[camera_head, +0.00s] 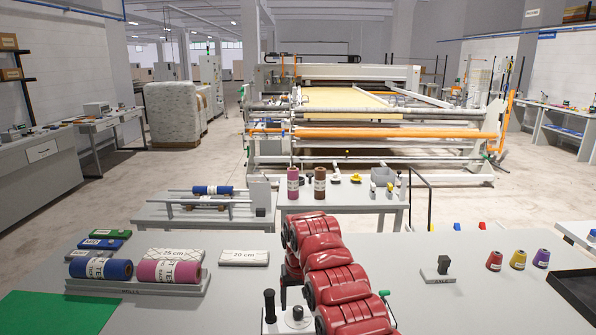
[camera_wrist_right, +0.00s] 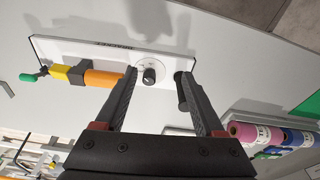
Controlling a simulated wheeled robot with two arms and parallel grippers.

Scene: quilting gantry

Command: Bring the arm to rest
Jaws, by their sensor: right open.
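My right gripper (camera_wrist_right: 156,76) shows in the wrist view with its two dark fingers apart and nothing held between them. Its tips are over a white panel (camera_wrist_right: 85,50), with a round black knob (camera_wrist_right: 150,75) between them in the picture. A black lever (camera_wrist_right: 182,100) lies by the right finger; I cannot tell whether they touch. An orange handle (camera_wrist_right: 103,78) with a green end is at the left finger. In the head view my red right arm stands at the centre front and hides its gripper. The panel's black lever (camera_head: 269,305) shows beside it. My left gripper is not in view.
The grey table holds a rack (camera_head: 135,286) with blue and pink rolls, a green mat (camera_head: 52,312), a grey stand (camera_head: 438,273), thread cones (camera_head: 517,258) and a black tray (camera_head: 575,292). A low bench (camera_head: 200,213) and quilting machine (camera_head: 370,135) stand behind.

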